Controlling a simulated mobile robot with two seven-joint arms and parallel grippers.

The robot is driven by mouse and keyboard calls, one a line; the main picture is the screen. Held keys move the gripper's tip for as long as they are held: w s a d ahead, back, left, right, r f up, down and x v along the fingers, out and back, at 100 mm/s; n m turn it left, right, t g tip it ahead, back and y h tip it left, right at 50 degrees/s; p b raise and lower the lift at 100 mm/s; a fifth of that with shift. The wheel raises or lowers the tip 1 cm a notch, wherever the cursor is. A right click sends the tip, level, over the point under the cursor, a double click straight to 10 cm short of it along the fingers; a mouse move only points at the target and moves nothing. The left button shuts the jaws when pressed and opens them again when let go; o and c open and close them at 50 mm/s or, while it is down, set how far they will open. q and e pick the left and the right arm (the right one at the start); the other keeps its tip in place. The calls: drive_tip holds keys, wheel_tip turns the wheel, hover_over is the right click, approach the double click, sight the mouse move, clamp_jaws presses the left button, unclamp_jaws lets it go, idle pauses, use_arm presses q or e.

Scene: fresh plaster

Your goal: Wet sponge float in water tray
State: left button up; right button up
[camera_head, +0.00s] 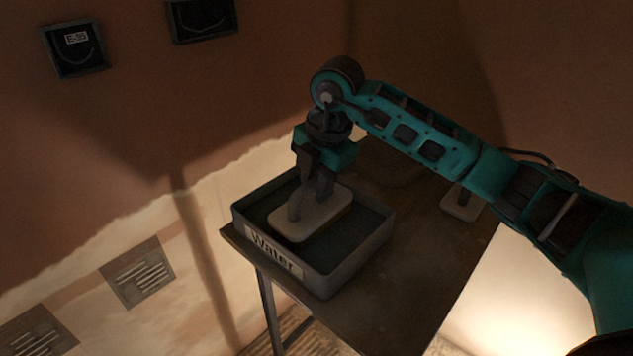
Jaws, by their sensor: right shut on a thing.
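The water tray (378,243) is a grey rectangular box labelled "Water" on the front, standing on a small table. The sponge float (312,216) is a pale, flat, rounded block with a handle on top. It is inside the tray's rim, lying nearly flat over the dark water; I cannot tell how deep its underside sits. My right gripper (311,187) points down from above the tray and is shut on the float's handle, which its fingers partly hide. My left gripper is not in view.
The table (420,267) has bare room right of the tray. Another pale flat tool with a handle (461,203) lies near its back right edge. Dark framed panels (75,50) hang on the wall, with vent grilles (138,273) lower left. A bright glow lights the lower right.

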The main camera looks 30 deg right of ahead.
drive_tip(key=shift+f, duration=0.1)
drive_tip(key=shift+r+p, duration=0.85)
drive_tip(key=shift+r, duration=0.1)
drive_tip(key=shift+r+p, duration=2.1)
drive_tip(key=shift+r, duration=0.55)
